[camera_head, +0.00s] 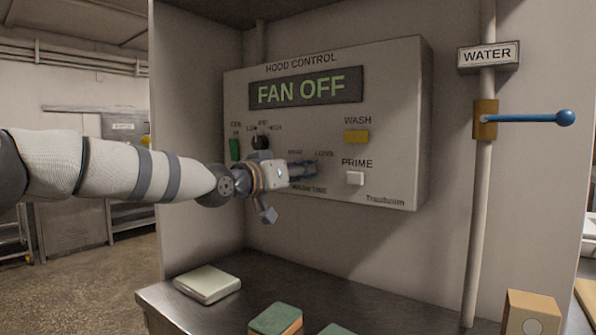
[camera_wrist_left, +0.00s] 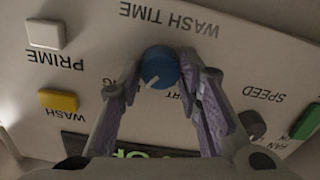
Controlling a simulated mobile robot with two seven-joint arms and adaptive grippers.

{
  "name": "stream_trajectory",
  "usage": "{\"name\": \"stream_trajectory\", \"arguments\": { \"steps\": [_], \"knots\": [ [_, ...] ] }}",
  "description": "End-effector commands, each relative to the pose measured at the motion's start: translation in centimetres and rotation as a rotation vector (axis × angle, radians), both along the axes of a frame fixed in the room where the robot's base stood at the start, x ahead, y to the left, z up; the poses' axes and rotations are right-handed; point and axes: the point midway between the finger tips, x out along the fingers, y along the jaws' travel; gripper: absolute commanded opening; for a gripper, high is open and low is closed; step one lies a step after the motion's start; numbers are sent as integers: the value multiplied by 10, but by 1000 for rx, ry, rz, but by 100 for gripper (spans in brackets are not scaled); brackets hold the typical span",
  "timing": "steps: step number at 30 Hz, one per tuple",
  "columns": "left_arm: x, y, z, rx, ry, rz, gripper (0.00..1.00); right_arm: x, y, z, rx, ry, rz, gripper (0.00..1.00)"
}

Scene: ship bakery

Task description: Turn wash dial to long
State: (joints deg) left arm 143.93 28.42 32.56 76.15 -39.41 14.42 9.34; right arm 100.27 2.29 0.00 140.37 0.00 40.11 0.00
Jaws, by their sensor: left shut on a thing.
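The hood control panel (camera_head: 390,110) faces me, with its display reading FAN OFF. The wash time dial (camera_wrist_left: 158,67) is a round blue knob with a white pointer line. In the left wrist view, which shows the panel upside down, the line slants down and left, toward the partly covered LONG label. My left gripper (camera_head: 303,171) is at the dial and shut on it, with one finger on each side in the left wrist view (camera_wrist_left: 160,82). In the head view the gripper hides the dial. My right gripper is not in view.
A black speed knob (camera_head: 261,142) and green button (camera_head: 235,149) sit left of my gripper. A yellow wash button (camera_head: 357,137) and white prime button (camera_head: 355,178) sit right. A blue water lever (camera_head: 545,118) is farther right. Sponges (camera_head: 276,320) lie on the counter below.

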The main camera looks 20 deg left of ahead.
Motion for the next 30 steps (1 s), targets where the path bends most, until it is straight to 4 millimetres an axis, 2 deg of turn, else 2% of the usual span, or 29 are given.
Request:
{"name": "stream_trajectory", "arguments": {
  "steps": [12,30],
  "knots": [
    [0,0,1,193,-72,0,4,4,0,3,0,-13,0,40],
    [0,0,1,231,-86,0,4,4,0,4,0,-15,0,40]
  ]
}}
